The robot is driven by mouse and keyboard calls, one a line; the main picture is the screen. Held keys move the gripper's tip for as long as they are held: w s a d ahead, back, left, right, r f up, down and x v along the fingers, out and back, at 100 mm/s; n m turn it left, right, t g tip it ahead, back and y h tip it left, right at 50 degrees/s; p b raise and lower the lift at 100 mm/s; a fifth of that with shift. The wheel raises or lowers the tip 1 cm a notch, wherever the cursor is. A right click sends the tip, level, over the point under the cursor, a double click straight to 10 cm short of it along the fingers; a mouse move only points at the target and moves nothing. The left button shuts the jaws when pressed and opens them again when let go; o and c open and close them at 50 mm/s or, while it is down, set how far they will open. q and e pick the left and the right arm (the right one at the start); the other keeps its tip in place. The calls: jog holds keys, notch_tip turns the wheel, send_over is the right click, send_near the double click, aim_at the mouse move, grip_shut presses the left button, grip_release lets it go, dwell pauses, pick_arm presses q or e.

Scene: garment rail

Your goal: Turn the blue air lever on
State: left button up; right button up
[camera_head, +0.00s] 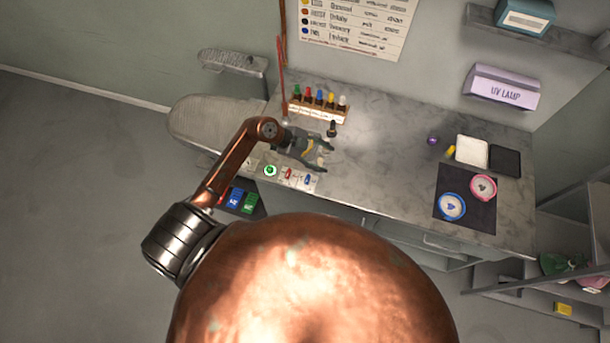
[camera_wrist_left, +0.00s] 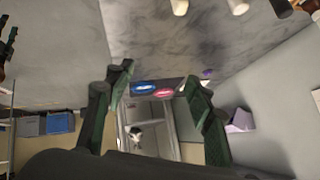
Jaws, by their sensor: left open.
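The blue air lever (camera_head: 308,180) sits on a small light panel at the counter's front edge in the head view. A red lever (camera_head: 289,174) is just left of it, and a round green button (camera_head: 270,170) is further left. My left gripper (camera_head: 322,162) is over the counter, a little behind and above the levers, apart from the blue one as far as I can tell. In the left wrist view the two dark green fingers (camera_wrist_left: 158,92) are spread with nothing between them. The blue lever does not show there. My right gripper is not in view.
A rack of coloured bottles (camera_head: 318,106) stands behind my left gripper, with a dark bottle (camera_head: 332,129) near it. An ironing board (camera_head: 205,118) is at left. A dark mat (camera_head: 466,206) holds a blue dish (camera_head: 452,207) and a pink dish (camera_head: 483,186). The counter's middle is clear.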

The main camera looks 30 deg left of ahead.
aim_at(307, 178)
pick_arm(q)
jog(key=s+a+f+n+g+y, duration=0.2)
jog(key=s+a+f+g+y, duration=0.15)
jog(key=s+a+f, duration=0.35)
jog(key=shift+g, duration=0.25)
jog(key=w+f, duration=0.1)
jog(key=f, duration=0.1)
jog(key=w+d+f, duration=0.1)
jog(key=f, duration=0.1)
jog(key=w+d+f+p, duration=0.1)
jog(key=f, duration=0.1)
jog(key=shift+f, duration=0.1)
jog(key=c, duration=1.2)
